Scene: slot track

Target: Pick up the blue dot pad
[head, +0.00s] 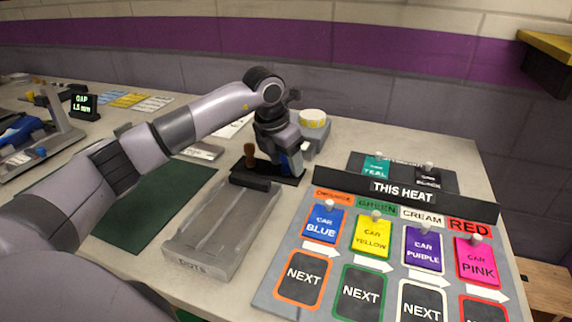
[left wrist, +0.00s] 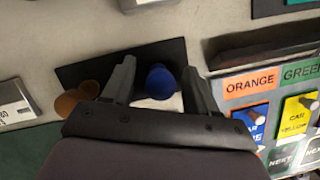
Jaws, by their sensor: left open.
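The blue dot pad (left wrist: 160,82) shows in the left wrist view as a round blue knob. A whitish patch shows just below it. It stands over a dark mat (left wrist: 88,70), between the two fingers of my left gripper (left wrist: 159,70), which is open around it. Clearance on each side shows in that view. In the head view my left gripper (head: 285,164) points down at the dark mat behind the grey tray marked DOTS (head: 213,238). A bit of blue shows at the fingers there. My right gripper is not in view.
A brown knob (left wrist: 68,104) stands just left of the left finger, also in the head view (head: 249,155). The THIS HEAT board (head: 335,264) with car cards and pegs lies to the right. A white-topped round container (head: 313,118) stands behind the gripper. A green mat (head: 150,215) lies left.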

